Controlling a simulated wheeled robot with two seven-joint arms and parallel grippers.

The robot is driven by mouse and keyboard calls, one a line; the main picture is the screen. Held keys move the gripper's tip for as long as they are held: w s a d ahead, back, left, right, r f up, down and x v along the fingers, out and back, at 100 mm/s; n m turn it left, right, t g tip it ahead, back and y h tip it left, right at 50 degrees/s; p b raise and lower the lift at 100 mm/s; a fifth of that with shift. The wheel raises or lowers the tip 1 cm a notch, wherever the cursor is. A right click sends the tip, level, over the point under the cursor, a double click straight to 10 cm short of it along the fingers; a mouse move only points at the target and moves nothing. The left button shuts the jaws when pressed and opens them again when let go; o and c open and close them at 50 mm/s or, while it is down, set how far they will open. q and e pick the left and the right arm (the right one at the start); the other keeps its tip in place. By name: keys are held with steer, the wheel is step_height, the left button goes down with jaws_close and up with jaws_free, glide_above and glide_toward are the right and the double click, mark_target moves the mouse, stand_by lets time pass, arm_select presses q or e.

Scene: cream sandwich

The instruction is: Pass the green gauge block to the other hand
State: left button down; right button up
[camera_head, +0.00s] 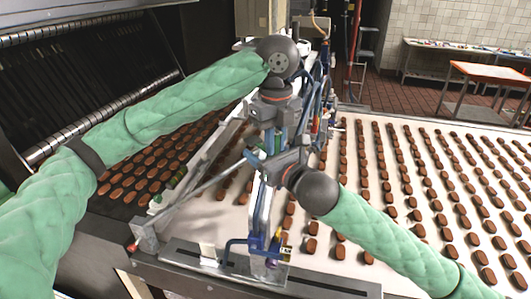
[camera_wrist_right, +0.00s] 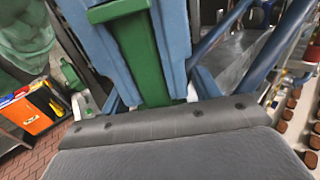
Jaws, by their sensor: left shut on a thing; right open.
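The green gauge block (camera_wrist_right: 146,58) is an upright bar in the right wrist view, with a wider green top edge. Light blue jaws flank it on both sides. My left gripper (camera_head: 270,138) points down in the head view and is shut on the block. My right gripper (camera_head: 262,158) comes in from the lower right, just below the left one, and is open. In the wrist view the block's lower end is close in front of my right gripper, near its jaws. I cannot tell whether they touch. The block is mostly hidden in the head view.
A conveyor (camera_head: 349,142) with rows of brown biscuits spreads to the right. A dark machine (camera_head: 75,80) stands at left. Blue framework (camera_head: 262,215) and hoses (camera_head: 318,95) are close around the grippers. An orange-topped table (camera_head: 490,72) stands at the back right.

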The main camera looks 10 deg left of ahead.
steer(key=c, duration=1.2)
arm_select(q)
steer(key=c, duration=1.3)
jaws_free()
arm_select(e)
steer(key=shift+o, duration=0.2)
